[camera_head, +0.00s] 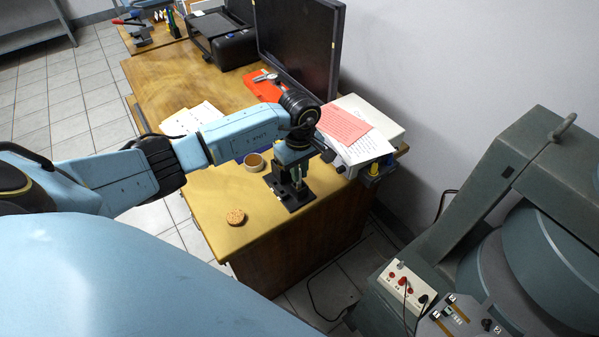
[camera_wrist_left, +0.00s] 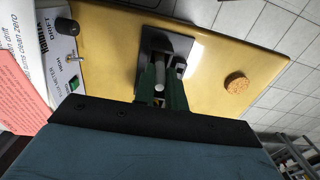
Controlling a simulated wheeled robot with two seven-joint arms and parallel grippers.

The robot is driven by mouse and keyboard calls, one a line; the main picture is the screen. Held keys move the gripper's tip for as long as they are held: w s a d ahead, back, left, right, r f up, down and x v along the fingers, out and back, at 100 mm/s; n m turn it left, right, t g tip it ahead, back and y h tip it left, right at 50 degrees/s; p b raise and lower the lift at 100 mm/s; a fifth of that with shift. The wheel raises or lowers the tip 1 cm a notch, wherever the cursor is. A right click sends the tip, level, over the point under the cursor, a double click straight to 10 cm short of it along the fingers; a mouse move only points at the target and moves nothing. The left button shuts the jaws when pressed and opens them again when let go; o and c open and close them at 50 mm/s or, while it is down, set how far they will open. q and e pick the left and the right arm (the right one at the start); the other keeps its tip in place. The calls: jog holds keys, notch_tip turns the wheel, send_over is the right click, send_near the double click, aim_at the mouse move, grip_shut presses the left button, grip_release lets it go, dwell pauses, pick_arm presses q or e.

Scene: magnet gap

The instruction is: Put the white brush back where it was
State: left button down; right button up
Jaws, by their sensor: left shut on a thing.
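My left gripper (camera_head: 289,183) points down over a dark square plate (camera_head: 299,205) near the front edge of the wooden desk. In the left wrist view its dark green fingers (camera_wrist_left: 162,90) are shut on a small pale, rounded thing (camera_wrist_left: 159,87), which I take to be the white brush. Most of it is hidden by the fingers. The dark plate (camera_wrist_left: 181,45) lies behind the fingertips; I cannot tell whether the brush touches it. My right gripper is not in view.
Papers and a red sheet (camera_head: 343,124) lie on the right. A dark upright panel (camera_head: 298,45) stands behind. Bare desk surrounds the cork.

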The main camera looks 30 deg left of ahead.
pick_arm(q)
jog(key=shift+f, duration=0.4)
jog(key=shift+f, duration=0.2)
jog(key=c, duration=1.5)
grip_release()
jog(key=shift+o, duration=0.2)
jog(key=shift+r, duration=0.1)
notch_tip(320, 180, up, 11)
jog(key=shift+r+p, duration=0.1)
jog(key=shift+p, duration=0.2)
jog(key=shift+r, duration=0.55)
jog(key=shift+d, duration=0.1)
